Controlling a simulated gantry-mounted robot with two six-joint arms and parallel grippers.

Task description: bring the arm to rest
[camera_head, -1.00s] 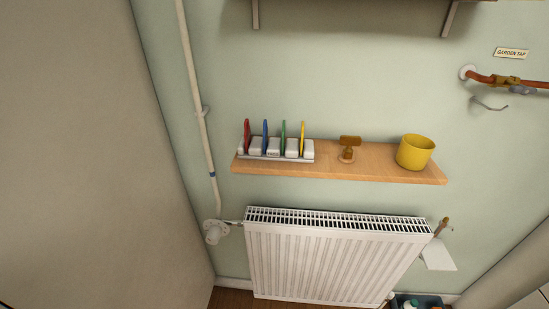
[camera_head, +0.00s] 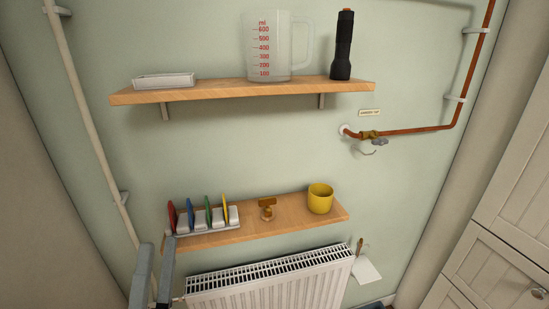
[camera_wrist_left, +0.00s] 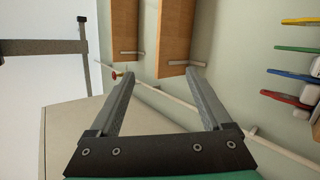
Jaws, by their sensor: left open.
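My left gripper (camera_head: 158,245) comes in at the lower left of the head view, pointing up. Its two grey fingers stand apart, in front of the wall and just left of the radiator and the lower shelf's left end. In the left wrist view the gripper (camera_wrist_left: 158,76) is open with nothing between its fingers. Most of my left arm is below the head view's edge and hidden. My right gripper is in neither view.
The lower shelf (camera_head: 285,222) holds a rack of coloured tags, a brass fitting and a yellow mug (camera_head: 320,198). The radiator (camera_head: 275,288) is below. A pale pipe (camera_head: 88,130) runs down the wall at left. The upper shelf (camera_head: 210,93) holds a jug and torch.

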